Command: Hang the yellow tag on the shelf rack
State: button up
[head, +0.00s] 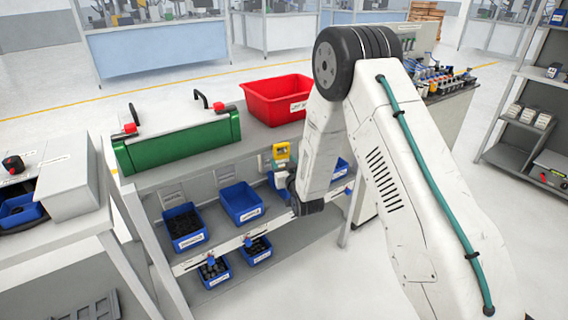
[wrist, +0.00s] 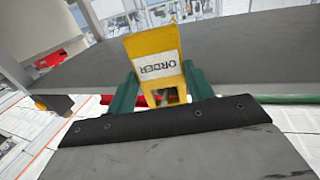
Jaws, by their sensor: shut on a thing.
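The yellow tag (wrist: 152,62) is held between the green fingers of my gripper (wrist: 162,92) in the wrist view. Its white label reads "ORDER" upside down. In the head view the yellow tag (head: 281,152) stands out beside my arm, in front of the shelf rack. The gripper itself is mostly hidden behind my arm there. The shelf rack (head: 160,178) is grey, with a top board and lower shelves of blue bins. A pale rail (head: 228,246) with small clips runs along a lower shelf front. I cannot tell whether the tag touches the rack.
A red bin (head: 275,98) and a green-fronted case (head: 180,143) with black handles stand on the rack top. Blue bins (head: 240,203) fill the lower shelves. A white workbench (head: 60,205) is at left, and another rack (head: 525,130) at right. Open floor (head: 370,285) shows in front.

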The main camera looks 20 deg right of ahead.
dwell(0.4)
jog(key=o, duration=1.1)
jog(key=shift+c, duration=0.2)
